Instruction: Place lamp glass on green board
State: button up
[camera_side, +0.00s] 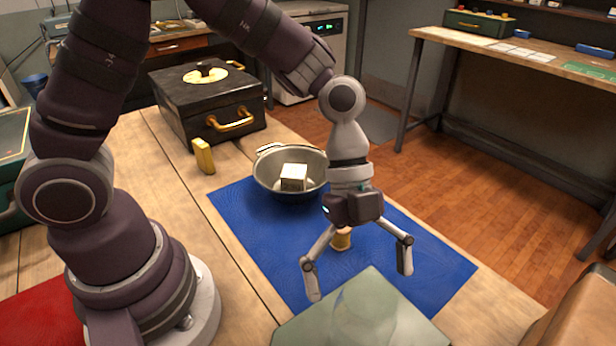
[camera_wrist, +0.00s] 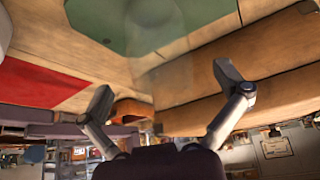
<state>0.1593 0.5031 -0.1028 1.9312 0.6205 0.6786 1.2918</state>
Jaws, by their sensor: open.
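The green board (camera_side: 350,312) lies at the front edge of the side view, partly cut off; it also shows at the top of the wrist view (camera_wrist: 88,14). A faint, see-through rounded shape (camera_wrist: 165,38) overlaps the board's edge in the wrist view and looks like the lamp glass; its outline and exact footing are hard to tell. In the side view only a pale blotch shows on the board, and I cannot tell whether it is the glass. My gripper (camera_side: 358,280) points down with spread fingers above the blue mat, behind the board. Its open fingers also show in the wrist view (camera_wrist: 164,84).
A blue mat (camera_side: 240,225) holds a metal bowl (camera_side: 265,180) with a pale block (camera_side: 293,177) inside. A small brass piece (camera_side: 342,242) is behind my gripper. A yellow block (camera_side: 203,157) and black chest (camera_side: 180,105) stand behind. A red area (camera_side: 45,318) is at left.

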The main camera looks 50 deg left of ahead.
jog(key=v, duration=0.7)
jog(key=s+a+r+n+t+y, duration=0.2)
jog(key=a+n+t, duration=0.2)
jog(key=a+n, duration=0.3)
jog(key=s+a+r+n+t+y, duration=0.2)
jog(key=a+n, duration=0.4)
jog(key=n, duration=0.9)
jog(key=shift+s+a+r+t+y, duration=0.2)
jog(key=shift+s+a+t+y, duration=0.15)
jog(key=shift+t+y, duration=0.5)
